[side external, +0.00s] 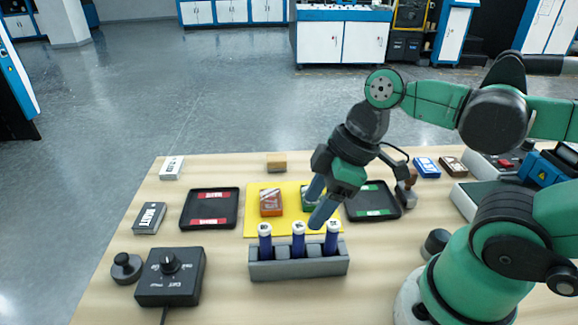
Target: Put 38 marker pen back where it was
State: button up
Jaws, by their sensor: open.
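A grey rack (300,268) stands at the front middle of the table. Three blue marker pens with white caps stand upright in it: a left pen (265,242), a middle pen (298,241) and a right pen (331,239). The numbers on the caps are too small to read surely, so I cannot tell which is 38. My gripper (318,203) is open and appears empty. Its blue-grey fingers point down just behind and above the rack, between the middle and right pens in the picture. I cannot tell whether a finger touches a cap.
A yellow mat (253,215) behind the rack bears a red box (270,203) and a green box (307,198) partly hidden by my gripper. Dark trays (232,206) (390,198) flank it. A black control box (171,278) stands front left.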

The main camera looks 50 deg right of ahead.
jog(key=v, duration=0.4)
jog(key=w+d+f+m+t+h, duration=0.2)
jog(key=w+d+m+t+h, duration=0.1)
jog(key=w+m, duration=0.3)
jog(key=shift+w+d+f+m+t, duration=0.25)
jog(key=shift+f+m+t, duration=0.15)
jog(key=shift+m, duration=0.8)
